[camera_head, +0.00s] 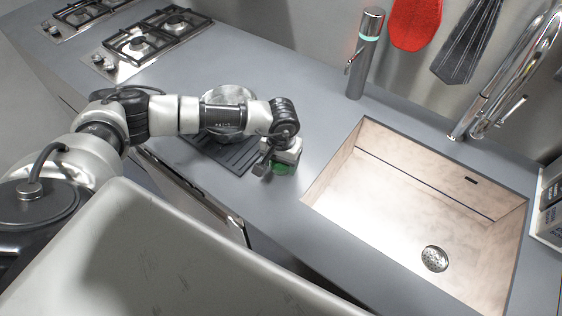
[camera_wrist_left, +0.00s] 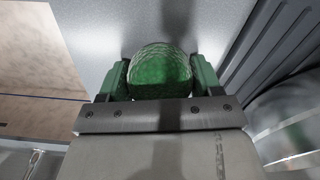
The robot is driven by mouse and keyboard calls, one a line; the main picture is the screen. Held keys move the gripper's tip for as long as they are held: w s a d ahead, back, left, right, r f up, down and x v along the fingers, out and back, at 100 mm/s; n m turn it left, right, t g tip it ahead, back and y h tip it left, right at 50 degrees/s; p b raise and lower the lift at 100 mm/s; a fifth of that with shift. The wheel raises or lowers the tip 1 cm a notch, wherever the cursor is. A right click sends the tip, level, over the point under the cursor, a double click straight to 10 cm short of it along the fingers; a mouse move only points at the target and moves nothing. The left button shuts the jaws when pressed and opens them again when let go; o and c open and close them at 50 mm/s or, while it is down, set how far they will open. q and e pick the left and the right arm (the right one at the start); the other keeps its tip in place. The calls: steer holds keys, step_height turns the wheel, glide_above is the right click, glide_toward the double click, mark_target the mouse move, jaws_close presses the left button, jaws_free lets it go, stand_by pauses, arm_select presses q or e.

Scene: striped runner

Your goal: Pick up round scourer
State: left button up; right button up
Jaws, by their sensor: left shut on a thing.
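The round scourer (camera_wrist_left: 160,72) is a green, rough-textured ball-like pad, seen large in the left wrist view. My left gripper (camera_wrist_left: 161,80) has its two green fingers on either side of the scourer and is shut on it. In the head view my left gripper (camera_head: 279,168) is over the counter, left of the sink, and a little green (camera_head: 289,167) shows at its jaws. Most of the scourer is hidden there by the gripper. I cannot tell whether the scourer touches the counter. My right gripper is not in view.
The sink (camera_head: 420,210) is just right of my left gripper. A dark ridged mat (camera_head: 232,155) with a metal pot (camera_head: 230,97) lies to the left, behind my arm. A tall dispenser (camera_head: 365,55) stands behind. Gas burners (camera_head: 150,40) are at the far left.

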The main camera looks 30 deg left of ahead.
arm_select(q)
steer(key=shift+r+b, duration=0.4)
steer(key=shift+r, duration=0.2)
step_height(320, 180, up, 3)
steer(key=shift+f+b, duration=0.1)
steer(key=shift+b, duration=0.6)
steer(key=s+d+r+b, duration=0.3)
steer(key=d+r, duration=0.4)
steer(key=d, duration=0.3)
steer(key=shift+s+d, duration=0.4)
steer(key=shift+s, duration=0.5)
